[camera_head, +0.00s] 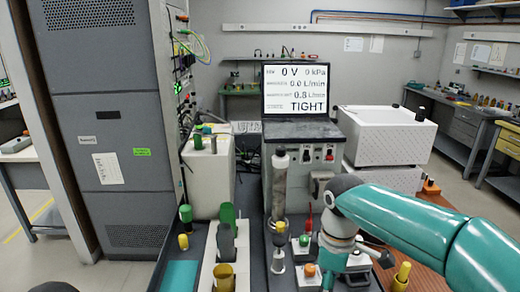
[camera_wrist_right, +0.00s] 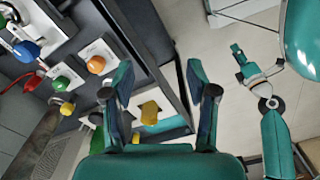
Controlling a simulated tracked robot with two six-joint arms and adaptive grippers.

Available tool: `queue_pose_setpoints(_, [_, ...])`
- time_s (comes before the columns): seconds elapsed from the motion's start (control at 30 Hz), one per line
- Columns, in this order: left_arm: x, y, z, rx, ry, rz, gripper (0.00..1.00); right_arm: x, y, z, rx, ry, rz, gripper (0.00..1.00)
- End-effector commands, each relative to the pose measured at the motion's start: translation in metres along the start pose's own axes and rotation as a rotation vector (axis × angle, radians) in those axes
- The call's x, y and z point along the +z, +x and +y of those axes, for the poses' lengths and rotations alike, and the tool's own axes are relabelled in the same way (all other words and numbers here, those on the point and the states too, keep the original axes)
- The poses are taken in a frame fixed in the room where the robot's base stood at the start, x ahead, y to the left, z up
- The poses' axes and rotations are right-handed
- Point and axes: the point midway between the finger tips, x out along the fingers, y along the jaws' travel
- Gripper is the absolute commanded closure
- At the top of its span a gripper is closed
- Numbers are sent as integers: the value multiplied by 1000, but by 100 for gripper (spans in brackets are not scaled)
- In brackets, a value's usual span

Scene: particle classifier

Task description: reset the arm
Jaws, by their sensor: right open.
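My right arm (camera_head: 405,215) comes in from the right in the head view, over the front of the bench. Its wrist (camera_head: 340,212) points down near the coloured knobs, and its gripper is only partly visible there. In the right wrist view my right gripper (camera_wrist_right: 157,75) is open, its two fingers wide apart. Nothing is held between them. A yellow knob (camera_wrist_right: 150,112) shows in the gap beyond the fingers.
A glass column (camera_head: 280,190) stands below a screen (camera_head: 295,90) reading TIGHT. A green knob (camera_wrist_right: 62,84) and an orange knob (camera_wrist_right: 96,64) sit on pale plates. White boxes (camera_head: 385,140) are stacked at right. A grey cabinet (camera_head: 105,130) stands at left. Bare floor (camera_wrist_right: 165,30) shows beyond the bench edge.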

Motion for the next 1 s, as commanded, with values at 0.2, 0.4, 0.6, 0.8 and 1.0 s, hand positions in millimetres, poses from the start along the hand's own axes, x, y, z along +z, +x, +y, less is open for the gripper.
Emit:
queue_pose_setpoints(0.2, [0,0,0,0,0,0,60,-2,35,0,-24,56,23,42])
queue_pose_setpoints(0.4, [0,0,0,0,0,1,60,-7,87,-4,-60,148,63,42])
queue_pose_setpoints(0.6, [0,0,0,0,0,0,60,-9,157,-20,-118,300,117,42])
queue_pose_setpoints(0.8, [0,0,0,0,0,0,60,2,254,-65,-215,595,183,42])
queue_pose_setpoints(1.0, [0,0,0,0,0,0,60,32,332,-136,-293,1016,221,42])
